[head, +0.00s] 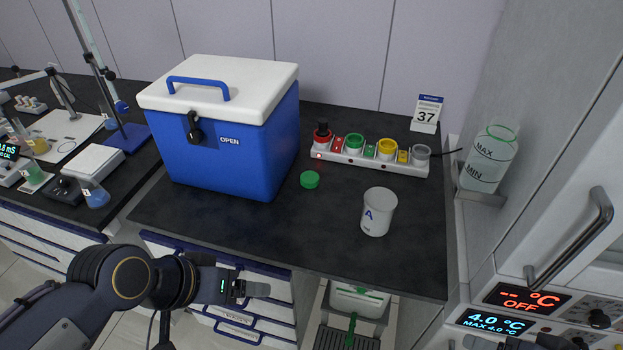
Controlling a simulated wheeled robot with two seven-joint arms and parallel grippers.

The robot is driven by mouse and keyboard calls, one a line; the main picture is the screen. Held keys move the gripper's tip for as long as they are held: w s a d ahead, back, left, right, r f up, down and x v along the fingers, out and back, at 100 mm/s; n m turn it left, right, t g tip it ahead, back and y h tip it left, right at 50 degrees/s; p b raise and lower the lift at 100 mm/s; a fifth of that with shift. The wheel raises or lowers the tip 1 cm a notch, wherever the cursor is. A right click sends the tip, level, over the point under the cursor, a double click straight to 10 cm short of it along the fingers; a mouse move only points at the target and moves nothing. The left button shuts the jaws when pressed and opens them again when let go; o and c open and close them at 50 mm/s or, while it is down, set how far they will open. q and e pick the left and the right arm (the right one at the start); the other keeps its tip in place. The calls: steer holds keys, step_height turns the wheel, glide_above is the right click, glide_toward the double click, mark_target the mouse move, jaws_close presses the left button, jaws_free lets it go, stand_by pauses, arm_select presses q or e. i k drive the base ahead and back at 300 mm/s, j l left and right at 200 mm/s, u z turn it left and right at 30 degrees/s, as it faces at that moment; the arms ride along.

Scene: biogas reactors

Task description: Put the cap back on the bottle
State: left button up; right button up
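A round green cap (310,179) lies on the dark worktop, just right of the blue cooler box. A translucent container marked MAX and MIN (487,165) stands in a holder at the right wall. Its top looks open; I cannot tell for sure whether it is the task's bottle. My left gripper (262,290) is in front of the worktop's front edge, low and left of the cap, pointing right. It touches neither object, and its finger gap is not clear. My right gripper is not clearly visible; only a dark sliver of arm shows at the bottom right edge.
The blue cooler box (235,140) with white lid takes up the back left. A beaker marked A (377,212) stands right of the cap. A strip with colored sockets (370,157) lies behind. The front middle worktop is clear. A fridge handle (575,245) juts out at right.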

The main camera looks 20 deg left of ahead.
mark_target(493, 149)
steer(key=k+j+z, duration=0.1)
steer(key=j+z, duration=0.2)
steer(key=k+j+z, duration=0.1)
steer(key=j+z, duration=0.2)
steer(key=k+j+z, duration=0.25)
steer(key=i+j, duration=0.05)
steer(key=i, duration=0.05)
